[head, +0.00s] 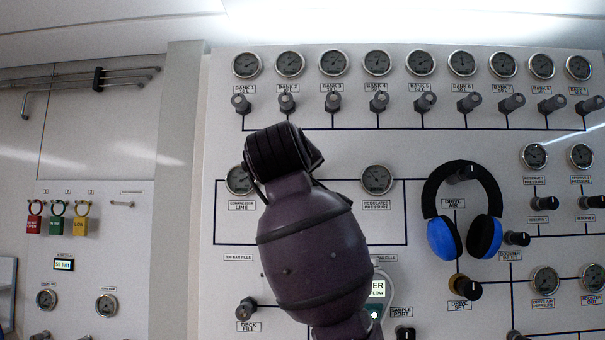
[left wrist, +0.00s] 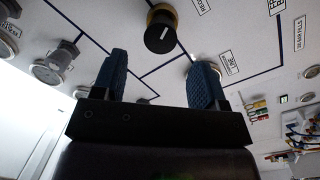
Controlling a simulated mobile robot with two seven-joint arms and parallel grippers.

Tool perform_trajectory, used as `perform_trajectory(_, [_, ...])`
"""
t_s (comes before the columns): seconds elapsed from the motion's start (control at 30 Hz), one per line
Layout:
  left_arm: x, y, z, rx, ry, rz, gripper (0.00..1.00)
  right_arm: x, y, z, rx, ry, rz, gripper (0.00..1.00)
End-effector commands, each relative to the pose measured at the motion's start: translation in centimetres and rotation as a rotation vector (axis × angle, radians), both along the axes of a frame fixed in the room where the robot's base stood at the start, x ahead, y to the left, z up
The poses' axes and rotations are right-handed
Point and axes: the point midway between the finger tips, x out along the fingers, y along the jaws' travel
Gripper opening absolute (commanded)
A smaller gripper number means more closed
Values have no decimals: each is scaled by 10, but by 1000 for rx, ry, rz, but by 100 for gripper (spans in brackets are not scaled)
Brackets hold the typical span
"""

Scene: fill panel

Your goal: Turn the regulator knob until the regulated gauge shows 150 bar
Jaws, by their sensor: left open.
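The regulated pressure gauge (head: 377,179) is on the panel in the head view, right of my left arm; its reading is too small to tell. A black knob with a brass collar and a white mark (left wrist: 161,30), apparently the regulator knob, shows in the left wrist view. It is hidden behind my arm in the head view. My left gripper (left wrist: 160,72) is open, its two blue fingers apart and nothing between them. The knob lies beyond the fingertips, roughly in line with the gap, with no visible contact. My right gripper is not in view.
Blue and black headphones (head: 442,235) hang on the panel at right. A compressor line gauge (head: 239,180) is left of my arm. A row of bank knobs (head: 378,101) sits above. A brass-collared drive set knob (head: 466,288) is at lower right.

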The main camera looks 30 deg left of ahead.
Motion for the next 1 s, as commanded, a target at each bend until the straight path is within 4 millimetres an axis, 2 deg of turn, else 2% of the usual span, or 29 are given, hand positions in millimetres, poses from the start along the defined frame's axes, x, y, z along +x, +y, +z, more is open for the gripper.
perform_trajectory(0.2, [34, 17, 1, 0, 4, 1, 66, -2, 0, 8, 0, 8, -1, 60])
perform_trajectory(0.4, [53, 26, 1, 1, 1, 1, 66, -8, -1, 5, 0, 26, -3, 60])
perform_trajectory(0.83, [59, 29, 0, 0, -1, -1, 66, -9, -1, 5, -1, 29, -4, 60])
perform_trajectory(1.0, [59, 29, 0, 0, -1, -1, 40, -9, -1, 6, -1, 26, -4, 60])
